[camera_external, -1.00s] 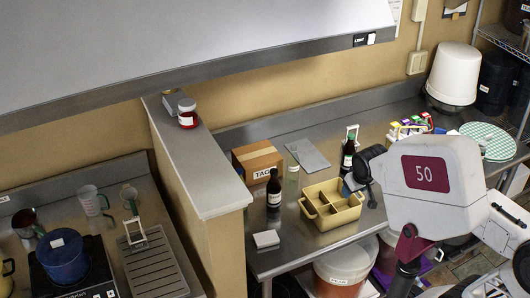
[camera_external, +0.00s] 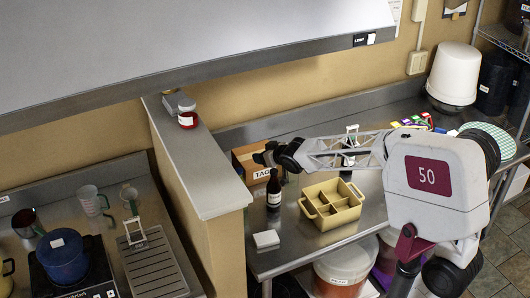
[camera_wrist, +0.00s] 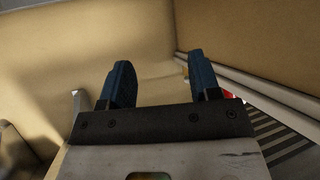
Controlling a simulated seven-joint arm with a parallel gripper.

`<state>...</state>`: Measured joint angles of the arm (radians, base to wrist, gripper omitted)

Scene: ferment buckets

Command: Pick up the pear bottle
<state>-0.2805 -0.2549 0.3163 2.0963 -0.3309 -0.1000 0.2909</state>
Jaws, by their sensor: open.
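A dark bottle with a pale label (camera_external: 274,190) stands upright on the steel counter, left of the yellow divided caddy. Another dark bottle (camera_external: 348,158) stands farther back, partly hidden by my arm. The labels are too small to read, so I cannot tell which is the pear bottle. My gripper (camera_wrist: 160,85) shows in the wrist view with its two blue fingers apart and nothing between them. In the external view my arm reaches left over the counter, its dark end part close above and behind the nearer bottle; the fingers are not clear there. No bottle shows clearly in the wrist view.
The yellow caddy (camera_external: 322,223) stands right of the nearer bottle. A cardboard box (camera_external: 243,168) is behind it, partly covered by my arm. A white block (camera_external: 266,239) lies near the counter's front edge. A partition wall (camera_external: 228,245) bounds the left side.

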